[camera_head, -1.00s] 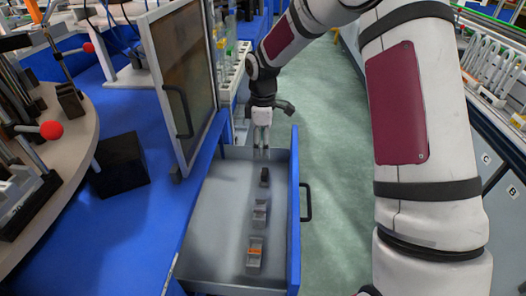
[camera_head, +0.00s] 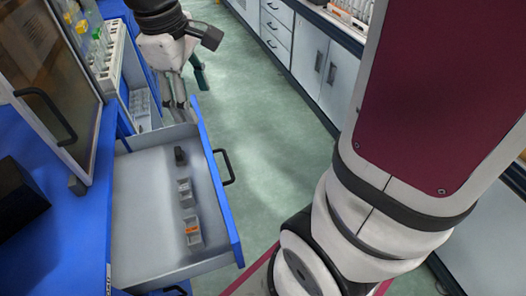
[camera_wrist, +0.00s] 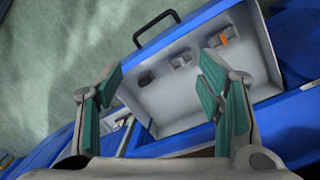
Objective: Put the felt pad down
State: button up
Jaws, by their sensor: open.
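A small dark block, probably the felt pad (camera_head: 180,156), lies on the floor of the open drawer (camera_head: 140,215), near its far end. It also shows in the wrist view (camera_wrist: 146,79). My gripper (camera_head: 190,97) is above and beyond the drawer's far end in the head view. In the wrist view my gripper (camera_wrist: 160,80) has its two green-padded fingers wide apart with nothing between them. The drawer lies beyond the fingertips, and the dark block is apart from them.
Two small grey holders, one plain (camera_head: 186,192) and one with an orange part (camera_head: 193,231), sit in line with the dark block. The drawer front has a black handle (camera_head: 225,167). A framed door (camera_head: 60,80) stands left. Most of the drawer's left floor is bare.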

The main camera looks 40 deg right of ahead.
jog(key=s+a+m+y, duration=0.1)
jog(key=s+m, duration=0.5)
jog(key=s, duration=1.5)
jog(key=shift+s+r+m+t+y, duration=0.3)
jog(key=shift+s+r+m+y, duration=0.05)
jog(key=shift+m+y, duration=0.05)
notch_tip(320, 180, up, 18)
jog(key=t+p, duration=0.3)
jog(key=p, duration=1.3)
jog(key=shift+a, duration=0.1)
